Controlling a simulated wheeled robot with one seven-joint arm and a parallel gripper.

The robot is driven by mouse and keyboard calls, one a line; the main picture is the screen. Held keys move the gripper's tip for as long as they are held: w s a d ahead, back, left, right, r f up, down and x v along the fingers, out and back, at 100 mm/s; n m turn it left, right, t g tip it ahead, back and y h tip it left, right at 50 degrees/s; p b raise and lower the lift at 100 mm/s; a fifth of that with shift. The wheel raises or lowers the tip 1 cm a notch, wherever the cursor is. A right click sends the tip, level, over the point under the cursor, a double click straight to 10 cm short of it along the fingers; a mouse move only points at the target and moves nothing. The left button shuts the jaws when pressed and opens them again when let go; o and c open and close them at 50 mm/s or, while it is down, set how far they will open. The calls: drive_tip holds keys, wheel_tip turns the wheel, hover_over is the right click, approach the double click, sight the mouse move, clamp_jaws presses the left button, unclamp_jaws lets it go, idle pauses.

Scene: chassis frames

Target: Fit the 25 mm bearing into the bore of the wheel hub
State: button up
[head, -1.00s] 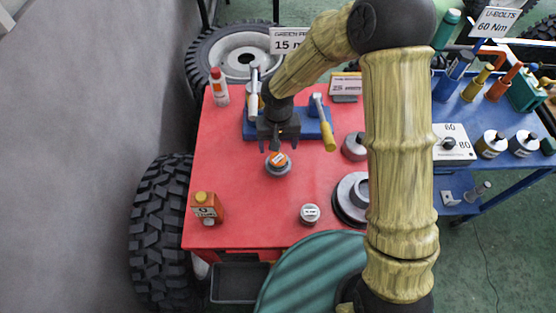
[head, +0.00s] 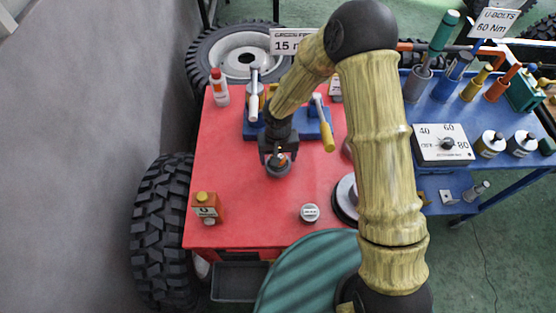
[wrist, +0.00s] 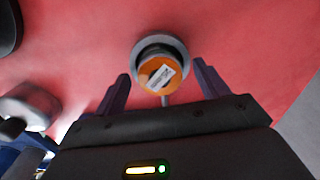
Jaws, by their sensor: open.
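A grey round part with an orange top and a small label (head: 278,170) stands on the red table; it also shows in the wrist view (wrist: 157,75). Its label is unreadable, so I cannot tell whether it is the 25 mm bearing. My gripper (head: 279,158) is open above it, with the fingers to either side in the wrist view (wrist: 163,70); contact cannot be told. A small grey cylinder with a white label (head: 310,214) stands nearer the front. A dark-rimmed disc with a raised grey ring (head: 346,190), possibly the wheel hub, is partly hidden behind my arm.
A blue fixture with levers (head: 313,130) stands behind my gripper. A blue bench (head: 440,95) is at right. The table's left middle (head: 228,150) is clear.

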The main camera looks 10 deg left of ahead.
idle(0.4)
drive_tip(key=c, duration=1.5)
drive_tip(key=shift+o, duration=0.2)
wheel_tip(320, 180, up, 18)
drive_tip(key=shift+b, duration=0.4)
